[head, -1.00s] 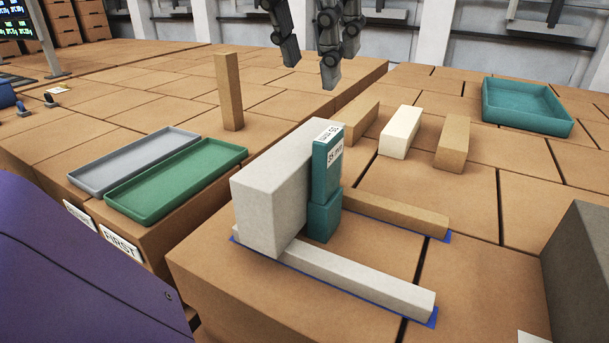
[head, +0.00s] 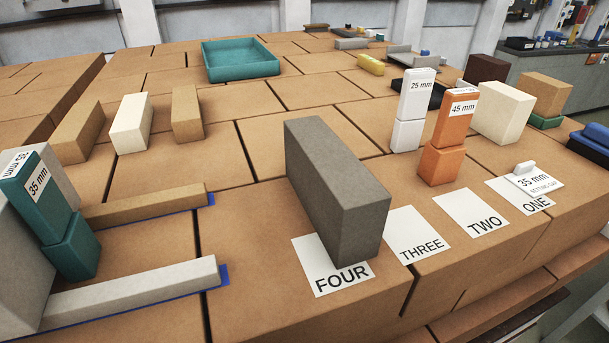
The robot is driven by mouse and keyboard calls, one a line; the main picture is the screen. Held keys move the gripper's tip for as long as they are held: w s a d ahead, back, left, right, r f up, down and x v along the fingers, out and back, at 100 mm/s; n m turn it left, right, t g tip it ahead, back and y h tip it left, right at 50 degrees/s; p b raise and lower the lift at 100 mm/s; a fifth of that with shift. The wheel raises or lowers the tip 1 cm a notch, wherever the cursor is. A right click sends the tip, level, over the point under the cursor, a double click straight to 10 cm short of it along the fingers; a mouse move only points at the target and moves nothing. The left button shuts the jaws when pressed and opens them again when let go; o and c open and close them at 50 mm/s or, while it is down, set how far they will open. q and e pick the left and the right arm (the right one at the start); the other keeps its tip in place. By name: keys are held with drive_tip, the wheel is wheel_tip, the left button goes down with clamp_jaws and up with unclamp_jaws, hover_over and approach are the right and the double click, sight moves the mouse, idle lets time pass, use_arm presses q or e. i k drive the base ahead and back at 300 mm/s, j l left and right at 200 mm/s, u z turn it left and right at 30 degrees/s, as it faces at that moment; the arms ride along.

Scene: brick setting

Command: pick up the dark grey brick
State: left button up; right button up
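The dark grey brick (head: 338,190) is a large block standing on its long narrow side in the middle of the head view. Its near end rests over the white card marked FOUR (head: 331,268), covering part of it. Nothing touches the brick. Neither of my grippers is in view now.
White 25 mm blocks (head: 411,112) and orange 45 mm blocks (head: 449,138) stand right of the brick. Teal 35 mm blocks (head: 47,210) and two long bars, tan (head: 145,207) and pale (head: 130,293), lie left. A teal tray (head: 240,62) is behind. Cards THREE (head: 418,233) and TWO (head: 471,212) are bare.

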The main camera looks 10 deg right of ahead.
sight(348, 207)
drive_tip(key=k, duration=1)
